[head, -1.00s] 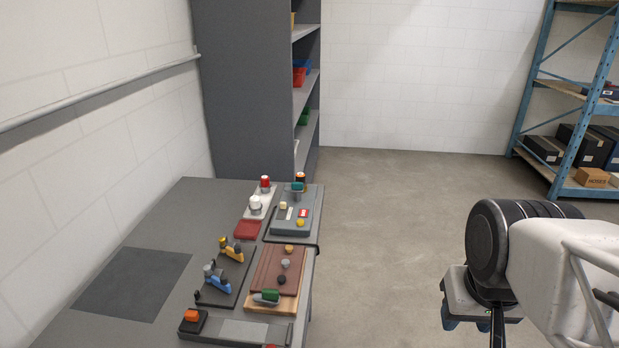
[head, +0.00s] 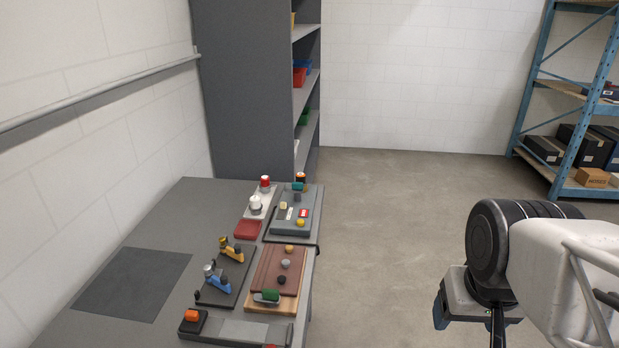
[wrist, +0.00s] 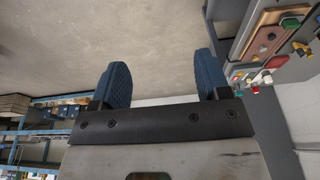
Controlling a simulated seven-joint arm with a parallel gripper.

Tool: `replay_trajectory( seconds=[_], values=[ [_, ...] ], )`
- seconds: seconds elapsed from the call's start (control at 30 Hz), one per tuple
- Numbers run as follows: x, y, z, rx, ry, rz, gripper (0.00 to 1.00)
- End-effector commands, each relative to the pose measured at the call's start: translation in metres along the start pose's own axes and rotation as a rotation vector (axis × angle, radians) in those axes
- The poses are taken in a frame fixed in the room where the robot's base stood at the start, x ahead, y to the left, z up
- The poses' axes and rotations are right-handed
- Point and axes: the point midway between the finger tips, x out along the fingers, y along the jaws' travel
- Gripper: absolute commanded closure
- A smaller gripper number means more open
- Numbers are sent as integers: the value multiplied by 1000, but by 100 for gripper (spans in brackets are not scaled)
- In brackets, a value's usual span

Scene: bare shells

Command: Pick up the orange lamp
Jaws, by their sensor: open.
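Two orange things show in the head view. A small orange-topped dark piece (head: 300,177) stands at the bench's far end, partly hidden behind a teal part. An orange rounded piece (head: 191,315) sits on a black block at the near end. I cannot tell for sure which is the orange lamp. My gripper (wrist: 160,70) is open and empty, its blue fingers wide apart over the floor. In the head view it hangs at the right, well apart from the bench.
The grey bench (head: 160,215) carries several boards of fittings along its right edge, with red and white lamp-like pieces (head: 265,183) near the far end. A dark mat (head: 133,284) lies at left. A grey cabinet (head: 245,90) stands behind. Floor between bench and gripper is clear.

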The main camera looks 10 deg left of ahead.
Motion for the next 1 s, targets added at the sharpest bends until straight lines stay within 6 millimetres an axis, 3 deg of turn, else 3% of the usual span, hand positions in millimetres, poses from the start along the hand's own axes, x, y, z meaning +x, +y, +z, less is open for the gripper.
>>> replay_trajectory(
  seconds=[0.27,0.47,0.67,1.0],
  values=[
    [0,0,-1,3,-1,-2,31],
    [-2,-5,-15,34,-10,-25,31],
    [-4,-17,-46,108,-37,-78,31],
    [-4,-47,-120,283,-101,-197,31]
  ],
)
